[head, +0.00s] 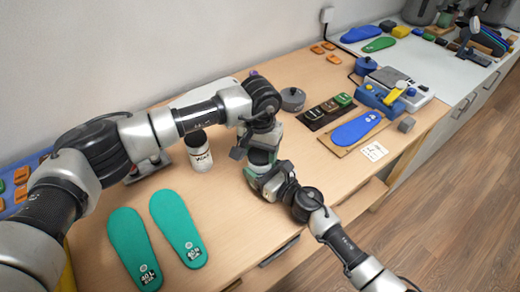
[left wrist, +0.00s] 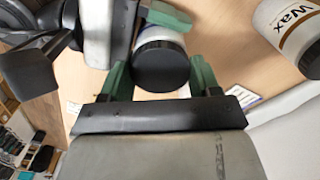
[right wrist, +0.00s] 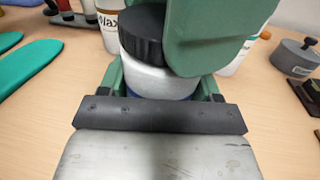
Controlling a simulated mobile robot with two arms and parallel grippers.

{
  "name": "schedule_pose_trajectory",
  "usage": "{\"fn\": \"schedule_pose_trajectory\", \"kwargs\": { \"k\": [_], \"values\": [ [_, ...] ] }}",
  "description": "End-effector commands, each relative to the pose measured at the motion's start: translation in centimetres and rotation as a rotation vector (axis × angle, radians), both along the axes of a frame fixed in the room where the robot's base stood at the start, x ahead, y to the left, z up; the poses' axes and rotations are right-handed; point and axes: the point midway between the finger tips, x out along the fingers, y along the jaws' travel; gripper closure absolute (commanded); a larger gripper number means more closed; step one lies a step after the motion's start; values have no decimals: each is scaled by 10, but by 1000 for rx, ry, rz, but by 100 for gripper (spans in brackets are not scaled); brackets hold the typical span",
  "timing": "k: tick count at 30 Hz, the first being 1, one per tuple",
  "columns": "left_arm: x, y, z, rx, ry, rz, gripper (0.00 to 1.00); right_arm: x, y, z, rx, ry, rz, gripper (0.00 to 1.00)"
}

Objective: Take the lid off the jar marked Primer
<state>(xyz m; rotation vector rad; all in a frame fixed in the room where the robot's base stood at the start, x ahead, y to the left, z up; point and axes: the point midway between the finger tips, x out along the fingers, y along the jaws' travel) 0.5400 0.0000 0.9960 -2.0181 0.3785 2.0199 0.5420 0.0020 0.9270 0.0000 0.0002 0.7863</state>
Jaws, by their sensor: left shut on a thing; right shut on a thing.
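A white jar (right wrist: 160,78) with a black ribbed lid (right wrist: 143,36) stands between my two grippers; no label on it is readable. My left gripper (left wrist: 160,72) is shut on the black lid, which shows end-on in the left wrist view. My right gripper (right wrist: 160,90) is shut around the jar's white body, below the lid. A green finger of my left gripper hides part of the lid in the right wrist view. The lid appears to sit on the jar. In the head view, the grippers and arms mostly hide this jar.
A white Wax jar (head: 200,152) with a dark lid stands to the left. Teal insoles (head: 178,228) lie at the front left. A grey round pot (head: 293,99) stands behind. A blue insole (head: 356,128) on a board lies to the right. Bare wood surrounds the grippers.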

Motion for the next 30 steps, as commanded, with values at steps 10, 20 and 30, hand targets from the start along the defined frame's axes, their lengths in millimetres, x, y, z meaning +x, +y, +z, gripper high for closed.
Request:
{"fn": "schedule_pose_trajectory", "kwargs": {
  "k": [10, 20, 30],
  "values": [
    [0, 0, 1, 0, -1, 724, 66, 0, 0, 0, 0, 0, -1, 100],
    [0, 0, 1, 1, -1, 1425, 66, 0, 0, 0, 0, 0, -1, 100],
    [0, 0, 1, 1, -1, 2152, 66, 0, 0, 0, 0, 0, -1, 100]
  ]
}}
